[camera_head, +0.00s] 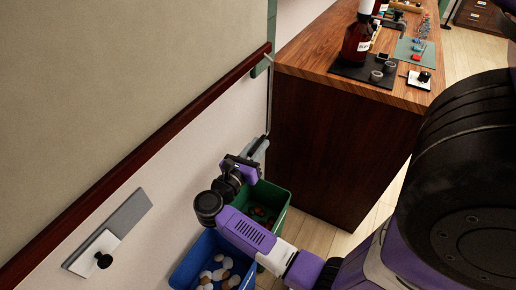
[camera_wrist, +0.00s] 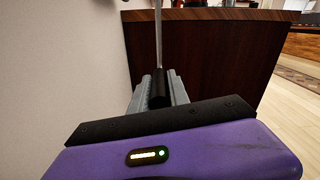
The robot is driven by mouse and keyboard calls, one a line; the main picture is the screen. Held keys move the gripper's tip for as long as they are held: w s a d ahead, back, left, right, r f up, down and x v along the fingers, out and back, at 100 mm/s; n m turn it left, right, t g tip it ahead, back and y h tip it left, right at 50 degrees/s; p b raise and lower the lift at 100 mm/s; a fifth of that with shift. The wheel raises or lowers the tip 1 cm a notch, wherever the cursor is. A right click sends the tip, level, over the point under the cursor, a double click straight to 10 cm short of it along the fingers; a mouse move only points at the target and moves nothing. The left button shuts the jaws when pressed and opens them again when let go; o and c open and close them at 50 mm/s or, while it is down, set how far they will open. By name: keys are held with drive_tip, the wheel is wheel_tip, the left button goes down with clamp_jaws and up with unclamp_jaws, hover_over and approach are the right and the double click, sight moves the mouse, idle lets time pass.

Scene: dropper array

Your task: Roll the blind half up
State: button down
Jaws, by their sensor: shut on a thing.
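A large beige panel (camera_head: 130,90), apparently the blind, covers the wall at the left in the head view. A dark red rail (camera_head: 140,155) runs along its lower edge; its top is out of view. A thin cord (camera_wrist: 158,35) hangs straight down beside the wall in the wrist view and ends in a black cylindrical piece (camera_wrist: 160,88). My gripper (camera_head: 258,149) is low by the wall, below the rail's far end. In the wrist view its grey fingers (camera_wrist: 160,93) are shut around the black piece, with the cord rising above them.
A wooden counter (camera_head: 325,150) with bottles on top stands just beyond my gripper. A green bin (camera_head: 277,207) and a blue bin (camera_head: 186,272) with round objects stand under my arm. A wall plate with a black knob (camera_head: 103,259) is at lower left. Open floor lies right.

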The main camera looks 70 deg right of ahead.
wheel_tip(320, 180, up, 17)
drive_tip(key=p, duration=0.7)
drive_tip(key=shift+f, duration=0.2)
drive_tip(key=c, duration=1.3)
unclamp_jaws()
drive_tip(key=shift+o, duration=0.2)
drive_tip(key=b+v, duration=0.1)
drive_tip(key=v, duration=0.7)
